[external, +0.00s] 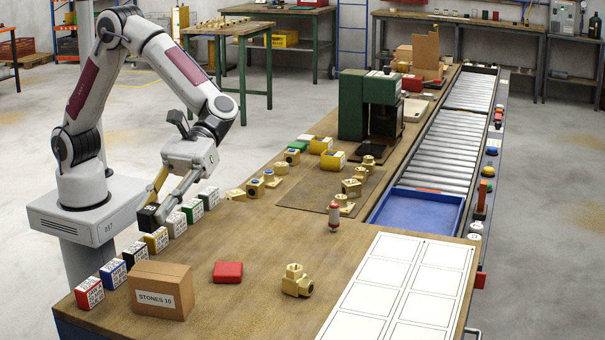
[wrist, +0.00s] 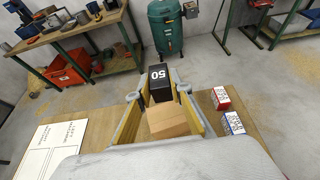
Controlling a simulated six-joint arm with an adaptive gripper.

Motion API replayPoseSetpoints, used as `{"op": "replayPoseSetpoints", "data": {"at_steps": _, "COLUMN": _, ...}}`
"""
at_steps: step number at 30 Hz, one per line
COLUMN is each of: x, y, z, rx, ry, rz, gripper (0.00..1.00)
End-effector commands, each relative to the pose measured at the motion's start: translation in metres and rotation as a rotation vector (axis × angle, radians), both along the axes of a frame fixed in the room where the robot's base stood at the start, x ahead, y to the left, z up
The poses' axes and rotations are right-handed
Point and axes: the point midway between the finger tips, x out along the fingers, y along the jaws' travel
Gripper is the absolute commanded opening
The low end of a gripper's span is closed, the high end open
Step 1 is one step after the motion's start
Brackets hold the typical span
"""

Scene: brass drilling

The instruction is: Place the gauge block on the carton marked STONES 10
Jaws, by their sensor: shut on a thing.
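The gauge block (wrist: 161,83) is black, with a white 50 on it in the wrist view. In the external view, the black block (external: 147,217) shows at my fingertips, above the row of small boxes. My gripper (external: 152,208) is shut on it, and its yellow-lined fingers stand on both sides of it in the wrist view (wrist: 160,95). The brown carton marked STONES 10 (external: 160,291) stands at the table's front left, nearer the camera than my gripper. Its top also shows in the wrist view (wrist: 168,121), below the block in the picture and apart from it.
A row of small labelled boxes stands along the left edge, among them a red one (external: 89,293), a blue one (external: 113,273) and a yellow one (external: 156,240). A red block (external: 228,272) and a brass fitting (external: 296,281) lie right of the carton.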

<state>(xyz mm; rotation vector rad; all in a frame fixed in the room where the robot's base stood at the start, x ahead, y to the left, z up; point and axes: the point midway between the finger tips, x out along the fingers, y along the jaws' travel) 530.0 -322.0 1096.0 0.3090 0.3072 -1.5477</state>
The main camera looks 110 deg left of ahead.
Motion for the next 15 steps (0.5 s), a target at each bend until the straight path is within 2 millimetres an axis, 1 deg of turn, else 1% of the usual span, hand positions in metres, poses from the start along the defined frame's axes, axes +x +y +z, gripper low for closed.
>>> {"op": "replayPoseSetpoints", "data": {"at_steps": 6, "x": 0.0, "y": 0.0, "z": -0.029, "rx": -0.001, "ry": 0.004, "rz": 0.0, "gripper": 0.0}}
{"op": "replayPoseSetpoints", "data": {"at_steps": 9, "x": 0.0, "y": 0.0, "z": -0.04, "rx": -0.002, "ry": 0.002, "rz": 0.0, "gripper": 0.0}}
{"op": "replayPoseSetpoints", "data": {"at_steps": 12, "x": 0.0, "y": 0.0, "z": -0.048, "rx": -0.002, "ry": 0.002, "rz": 0.0, "gripper": 0.0}}
{"op": "replayPoseSetpoints", "data": {"at_steps": 15, "x": 0.0, "y": 0.0, "z": -0.051, "rx": -0.002, "ry": 0.001, "rz": 0.0, "gripper": 0.0}}
